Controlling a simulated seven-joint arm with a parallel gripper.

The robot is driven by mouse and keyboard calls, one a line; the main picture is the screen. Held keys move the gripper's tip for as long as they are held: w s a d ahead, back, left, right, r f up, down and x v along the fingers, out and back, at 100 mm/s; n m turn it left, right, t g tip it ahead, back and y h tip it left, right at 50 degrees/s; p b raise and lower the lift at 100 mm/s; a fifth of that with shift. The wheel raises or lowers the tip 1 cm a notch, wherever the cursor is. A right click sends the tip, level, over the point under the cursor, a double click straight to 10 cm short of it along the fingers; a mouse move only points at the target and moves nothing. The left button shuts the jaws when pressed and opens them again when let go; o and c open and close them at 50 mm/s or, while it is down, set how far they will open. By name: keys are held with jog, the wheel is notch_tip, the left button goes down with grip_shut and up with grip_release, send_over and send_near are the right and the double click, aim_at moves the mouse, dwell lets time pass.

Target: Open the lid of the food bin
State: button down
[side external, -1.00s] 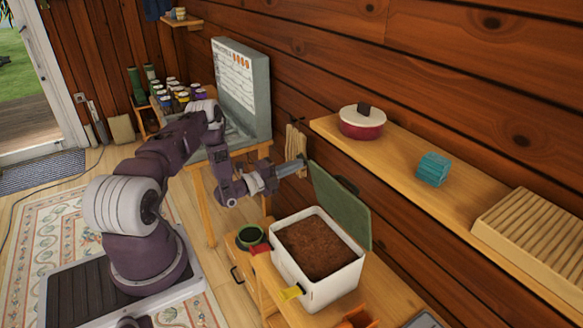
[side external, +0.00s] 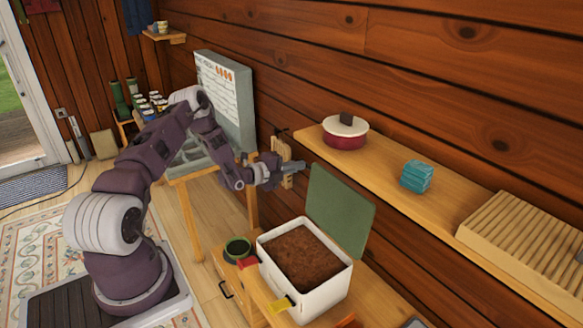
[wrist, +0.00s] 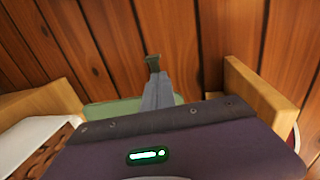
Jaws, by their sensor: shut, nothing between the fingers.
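The food bin (side external: 325,293) is a white box filled with brown, crumbly contents. Its green lid (side external: 342,212) stands up and open at the wall side, leaning back from the rim. It also shows as a green patch below my fingers in the wrist view (wrist: 107,112). My gripper (side external: 316,167) is shut and empty at the upper left corner of the lid. In the wrist view my fingers (wrist: 155,80) are together, with a dark green piece at their tips. I cannot tell whether they touch the lid.
A wooden shelf (side external: 385,180) runs along the wall, close to the lid, with a red pot (side external: 345,138), a teal bundle (side external: 416,177) and a slatted wooden board (side external: 530,235). A green bowl (side external: 237,248) sits left of the bin.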

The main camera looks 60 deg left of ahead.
jog(key=s+r, duration=0.4)
jog(key=s, duration=0.9)
jog(key=w+d+r+m+g+h, duration=0.35)
jog(key=d+r+m+h, duration=0.65)
jog(key=d+r+m, duration=0.6)
jog(key=s+d+r+m+g+h, duration=0.1)
jog(key=s+d+r+m+g, duration=0.2)
jog(key=d+m, duration=0.3)
jog(key=s+d+r+m+g+h, duration=0.1)
jog(key=s+d+r+m+g, duration=0.15)
jog(key=d+m, duration=0.4)
jog(key=s+d+r+m+g+y, duration=0.2)
jog(key=s+d+m+g+y, duration=0.25)
jog(key=s+d+m, duration=0.6)
jog(key=s+a+m+t+y, duration=0.3)
jog(key=s+a+m+y, duration=0.4)
jog(key=s+m, duration=0.5)
jog(key=m, duration=0.3)
jog(key=shift+a+r, duration=0.4)
